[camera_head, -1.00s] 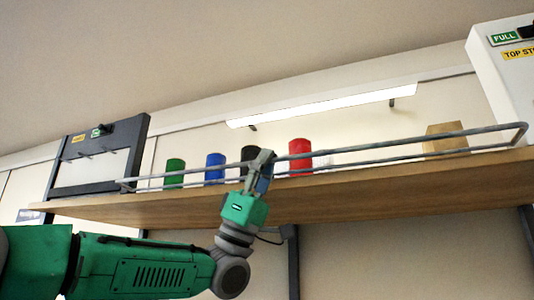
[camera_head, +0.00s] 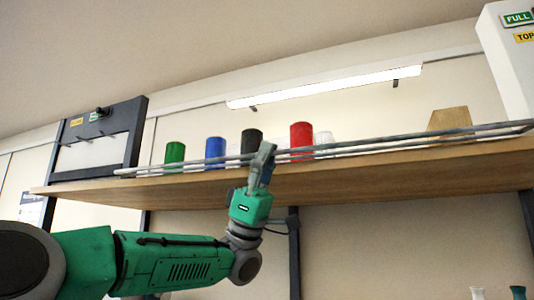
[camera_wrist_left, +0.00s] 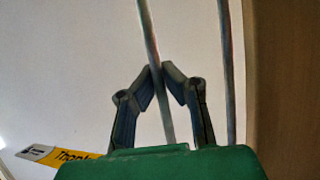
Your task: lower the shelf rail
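The shelf rail (camera_head: 390,146) is a long grey double-bar rail along the front edge of the wooden shelf (camera_head: 360,178). Its two bars now lie close together in the head view, low along the shelf front. My left gripper (camera_head: 264,155) is at the rail, left of its middle. In the left wrist view, the fingertips (camera_wrist_left: 160,72) close from both sides on one bar of the rail (camera_wrist_left: 152,45); the second bar (camera_wrist_left: 228,70) runs apart to the right. My right gripper shows in neither view.
Green (camera_head: 174,152), blue (camera_head: 215,150), black (camera_head: 251,140) and red (camera_head: 301,134) cylinders stand on the shelf behind the rail. A tan block (camera_head: 450,119) stands further right. A dark-framed panel (camera_head: 97,143) is at the left end, a white box (camera_head: 508,60) at the right.

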